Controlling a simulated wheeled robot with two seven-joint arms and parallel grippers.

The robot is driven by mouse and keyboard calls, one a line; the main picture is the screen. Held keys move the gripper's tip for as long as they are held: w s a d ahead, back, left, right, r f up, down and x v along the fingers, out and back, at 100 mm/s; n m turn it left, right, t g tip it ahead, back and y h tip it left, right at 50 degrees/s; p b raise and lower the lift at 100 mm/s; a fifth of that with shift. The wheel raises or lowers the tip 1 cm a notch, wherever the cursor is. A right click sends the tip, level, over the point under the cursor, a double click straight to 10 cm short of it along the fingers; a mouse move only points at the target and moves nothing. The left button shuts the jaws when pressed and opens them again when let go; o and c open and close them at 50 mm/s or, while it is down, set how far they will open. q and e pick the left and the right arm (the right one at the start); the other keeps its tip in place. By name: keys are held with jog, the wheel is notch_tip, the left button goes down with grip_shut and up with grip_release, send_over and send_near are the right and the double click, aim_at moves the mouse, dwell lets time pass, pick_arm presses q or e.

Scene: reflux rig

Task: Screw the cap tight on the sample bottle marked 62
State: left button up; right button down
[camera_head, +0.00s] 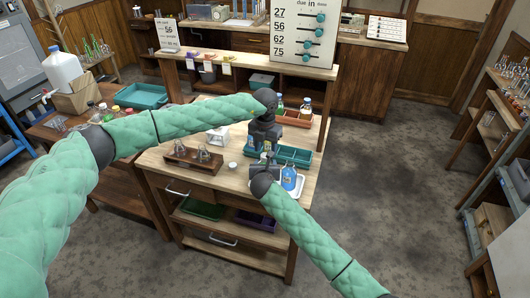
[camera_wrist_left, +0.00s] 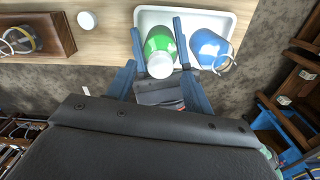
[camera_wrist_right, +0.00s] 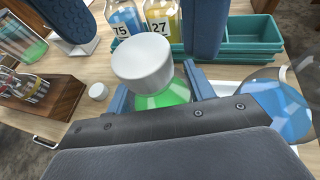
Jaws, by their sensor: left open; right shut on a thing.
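A bottle of green liquid (camera_wrist_right: 165,97) with a white cap (camera_wrist_right: 142,63) on its top stands at the white tray; the bottle (camera_wrist_left: 158,42) and cap (camera_wrist_left: 160,65) also show in the left wrist view. Its number is not visible, so I cannot read 62. My right gripper (camera_head: 265,172) is shut on this bottle below the cap. My left gripper (camera_head: 266,150) is open above it, its fingers on either side of the cap, apparently apart from it. How far the cap is screwed down cannot be told.
A loose white cap (camera_wrist_right: 98,91) lies on the table near a wooden rack (camera_head: 193,159). Bottles marked 75 (camera_wrist_right: 122,20) and 27 (camera_wrist_right: 160,22) stand behind, near a teal tray (camera_wrist_right: 253,35).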

pick_arm(q)
notch_tip(320, 180, up, 2)
jog(key=shift+r, duration=0.1)
jog(key=shift+c, duration=0.4)
jog(key=shift+d+r+n, duration=0.15)
jog(key=shift+d+n, duration=0.1)
jog(key=shift+n, duration=0.25)
jog(key=shift+s+d+r+n, duration=0.15)
jog(key=shift+r+n, duration=0.5)
jog(key=shift+n, duration=0.45)
jog(key=shift+w+a+r+n, duration=0.1)
jog(key=shift+a+r+n, duration=0.1)
jog(key=shift+r+n, duration=0.45)
jog(key=shift+w+a+r+n, duration=0.1)
jog(key=shift+a+r+n, duration=0.1)
jog(key=shift+n, duration=0.85)
jog(key=shift+f, duration=4)
